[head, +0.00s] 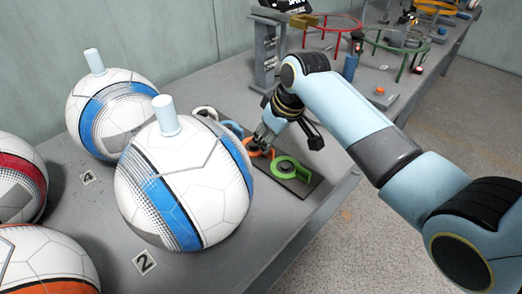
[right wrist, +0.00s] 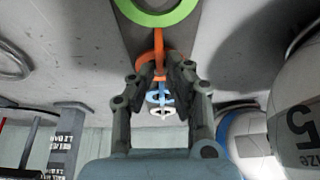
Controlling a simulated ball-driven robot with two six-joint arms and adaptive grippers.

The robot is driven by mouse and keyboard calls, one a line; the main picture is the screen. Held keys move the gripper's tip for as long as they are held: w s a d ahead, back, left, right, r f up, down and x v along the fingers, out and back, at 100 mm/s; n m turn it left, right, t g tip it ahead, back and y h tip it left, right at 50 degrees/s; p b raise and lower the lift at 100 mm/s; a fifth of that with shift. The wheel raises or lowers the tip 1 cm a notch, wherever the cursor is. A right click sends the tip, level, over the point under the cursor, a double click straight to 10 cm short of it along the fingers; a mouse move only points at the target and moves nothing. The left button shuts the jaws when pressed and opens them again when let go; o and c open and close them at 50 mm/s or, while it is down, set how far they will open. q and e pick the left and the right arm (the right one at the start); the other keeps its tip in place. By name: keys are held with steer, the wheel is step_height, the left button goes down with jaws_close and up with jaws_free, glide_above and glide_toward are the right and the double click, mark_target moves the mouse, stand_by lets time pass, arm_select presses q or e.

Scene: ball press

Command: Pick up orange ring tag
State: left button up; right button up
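The orange ring tag (head: 271,153) lies on a dark mat on the table, between a green ring tag (head: 291,168) and a blue one (head: 233,128). My right gripper (head: 262,143) is down at the orange tag and covers part of it in the head view. In the right wrist view, the orange tag (right wrist: 158,45) shows at and between the fingertips of my right gripper (right wrist: 161,70). The fingers are apart, one on each side of it, with a narrow gap; contact is hard to tell. My left gripper is not in view.
A white ring tag (head: 205,112) lies beyond the blue one. Large footballs with pale blue stems, such as the nearest ball (head: 185,190), stand close left of the mat. A grey stand (head: 265,50) and ring stands are farther back. The table edge is close on the right.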

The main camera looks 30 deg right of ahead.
steer(key=x, duration=0.2)
steer(key=shift+w+f, duration=0.15)
steer(key=shift+f, duration=0.1)
jaws_close()
steer(key=shift+r, duration=0.15)
